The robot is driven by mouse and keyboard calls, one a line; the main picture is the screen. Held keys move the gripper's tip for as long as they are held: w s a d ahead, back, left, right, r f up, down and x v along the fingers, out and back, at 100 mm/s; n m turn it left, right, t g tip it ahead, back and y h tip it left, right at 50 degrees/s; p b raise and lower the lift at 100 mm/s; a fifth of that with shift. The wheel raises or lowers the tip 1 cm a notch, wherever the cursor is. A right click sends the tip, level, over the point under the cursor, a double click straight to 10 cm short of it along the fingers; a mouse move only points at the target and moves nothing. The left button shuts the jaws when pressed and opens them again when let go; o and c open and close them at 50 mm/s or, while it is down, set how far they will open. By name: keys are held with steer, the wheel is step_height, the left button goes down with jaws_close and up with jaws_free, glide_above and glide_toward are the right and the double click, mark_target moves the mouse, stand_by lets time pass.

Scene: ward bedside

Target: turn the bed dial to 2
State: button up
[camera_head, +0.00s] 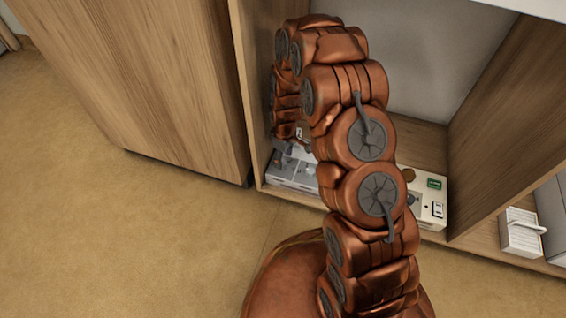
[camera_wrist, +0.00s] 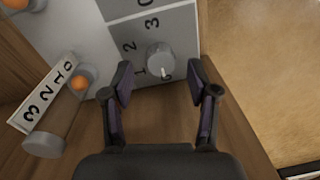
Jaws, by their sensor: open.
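In the wrist view a round grey dial (camera_wrist: 160,56) sits on a light grey panel (camera_wrist: 181,27). The numerals 1, 2 and 3 run beside it. A pale pointer mark on the dial faces the lower edge, near a partly hidden numeral, away from the 2. I cannot read a name for the dial. My gripper (camera_wrist: 161,70) is open, its dark fingers apart on either side of the dial; I cannot tell whether they touch it. In the head view the grey panel (camera_head: 292,170) shows low in the wooden niche, and my arm hides much of it.
A strip numbered 0 to 3 (camera_wrist: 48,92), an orange-tipped knob (camera_wrist: 80,84) and a grey cylinder (camera_wrist: 43,145) lie left of the dial. The niche's wooden side wall (camera_head: 253,90) stands close. A white box with a handle (camera_head: 520,235) is at right. Open floor (camera_head: 120,240) lies left.

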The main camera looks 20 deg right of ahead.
step_height(320, 180, down, 2)
steer(key=shift+f, duration=0.25)
steer(key=shift+c, duration=0.3)
jaws_close()
